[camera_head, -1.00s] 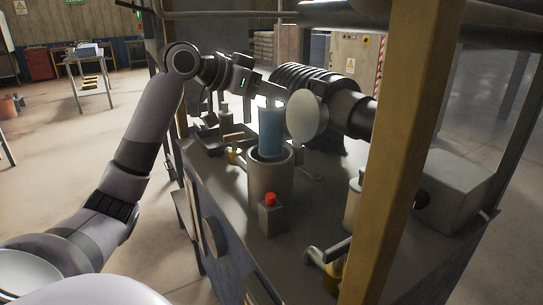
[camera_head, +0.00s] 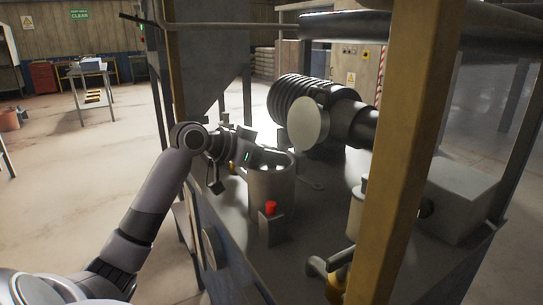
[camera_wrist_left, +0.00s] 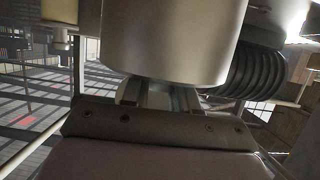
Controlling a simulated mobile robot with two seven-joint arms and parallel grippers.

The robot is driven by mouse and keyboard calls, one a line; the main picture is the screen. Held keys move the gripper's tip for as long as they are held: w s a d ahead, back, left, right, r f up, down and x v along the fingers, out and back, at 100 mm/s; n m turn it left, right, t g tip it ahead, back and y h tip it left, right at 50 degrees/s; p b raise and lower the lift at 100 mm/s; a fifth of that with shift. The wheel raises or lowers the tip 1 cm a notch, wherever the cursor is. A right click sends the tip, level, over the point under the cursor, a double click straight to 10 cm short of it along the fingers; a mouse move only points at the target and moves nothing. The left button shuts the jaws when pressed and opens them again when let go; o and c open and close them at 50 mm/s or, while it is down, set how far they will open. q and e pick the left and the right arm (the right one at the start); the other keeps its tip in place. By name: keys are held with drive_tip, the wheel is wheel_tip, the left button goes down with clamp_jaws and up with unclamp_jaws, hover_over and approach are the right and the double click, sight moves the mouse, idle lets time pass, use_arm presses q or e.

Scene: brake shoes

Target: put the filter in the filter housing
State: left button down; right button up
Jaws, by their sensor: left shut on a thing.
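The filter housing (camera_head: 271,192) is an upright grey metal cylinder with an open top, standing on the machine's dark bench. My left gripper (camera_head: 268,157) reaches in from the left at its rim, shut. The blue filter cannot be seen in either view now; it appears to be down inside the housing, held by my left gripper, hidden by the wall and the gripper. In the left wrist view, a large pale metal cylinder, apparently the housing (camera_wrist_left: 170,45), fills the upper middle, just beyond the gripper's fingers (camera_wrist_left: 160,95). My right gripper is out of view.
A pale round disc (camera_head: 308,125) stands behind the housing in front of a black ribbed cylinder (camera_head: 297,98). A red button on a small box (camera_head: 271,228) is close in front. A yellow-brown post (camera_head: 392,170) and a grey box (camera_head: 458,200) are to the right.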

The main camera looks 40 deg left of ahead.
use_arm(q)
drive_tip(key=shift+r, duration=0.1)
drive_tip(key=c, duration=0.9)
unclamp_jaws()
drive_tip(key=shift+o, duration=0.2)
drive_tip(key=v, duration=1.2)
